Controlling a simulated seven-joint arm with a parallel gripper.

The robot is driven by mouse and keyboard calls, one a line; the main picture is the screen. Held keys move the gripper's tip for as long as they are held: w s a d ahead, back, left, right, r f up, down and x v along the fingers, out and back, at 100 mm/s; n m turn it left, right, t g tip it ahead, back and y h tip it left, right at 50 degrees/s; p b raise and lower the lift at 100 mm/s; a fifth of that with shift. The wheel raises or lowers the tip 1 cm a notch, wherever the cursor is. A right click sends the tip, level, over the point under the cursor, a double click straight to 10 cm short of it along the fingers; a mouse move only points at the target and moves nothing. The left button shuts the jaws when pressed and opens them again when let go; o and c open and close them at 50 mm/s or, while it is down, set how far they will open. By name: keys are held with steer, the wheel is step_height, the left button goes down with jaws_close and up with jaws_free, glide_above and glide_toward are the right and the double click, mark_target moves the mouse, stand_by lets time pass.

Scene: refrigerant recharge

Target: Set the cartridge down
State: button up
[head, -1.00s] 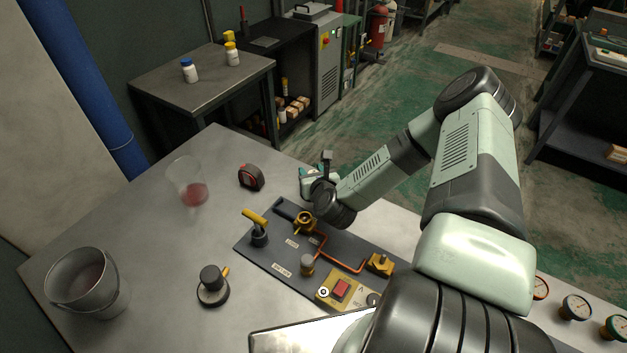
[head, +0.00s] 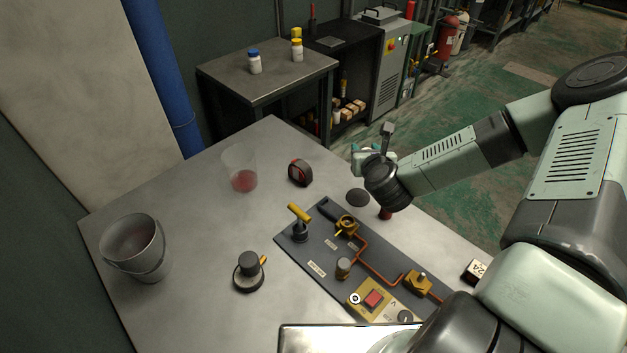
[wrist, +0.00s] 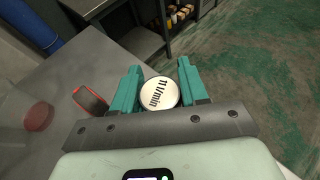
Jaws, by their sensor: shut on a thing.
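My gripper (head: 362,155) is shut on the cartridge, near the table's back right edge. In the wrist view the cartridge (wrist: 158,92) shows a round white end face marked "11 l/min" between the two teal fingers. In the head view it is mostly hidden by the fingers and wrist, and I cannot tell how high it is above the table. A flat dark disc (head: 357,198) lies on the table just below and left of my wrist.
A dark red piece (head: 385,213) shows below my wrist. A tape measure (head: 300,172), a clear beaker (head: 239,167) with red contents and a bucket (head: 136,248) stand to the left. The valve panel (head: 318,262) lies in front. The table is bare between beaker and bucket.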

steer(key=shift+a+r, duration=0.15)
steer(key=shift+r, duration=0.1)
steer(key=s+a+n+g+y, duration=0.2)
steer(key=s+a+n+y, duration=0.15)
steer(key=a, duration=0.95)
steer(key=s+a+n+g+y, duration=0.15)
steer(key=a+n+y, duration=0.3)
steer(key=a, duration=0.75)
steer(key=s+a+n+g+y, duration=0.45)
steer(key=s+a, duration=0.65)
steer(key=a, duration=0.3)
steer(key=shift+n+g+h, duration=0.35)
steer(key=shift+n+g, duration=0.15)
steer(key=shift+n, duration=0.05)
steer(key=f, duration=0.5)
steer(key=shift+s+a+f, duration=0.2)
steer(key=shift+s+f, duration=0.1)
steer(key=shift+s, duration=0.1)
steer(key=shift+f, duration=2.3)
steer(key=shift+f, duration=0.1)
steer(key=o, duration=1.1)
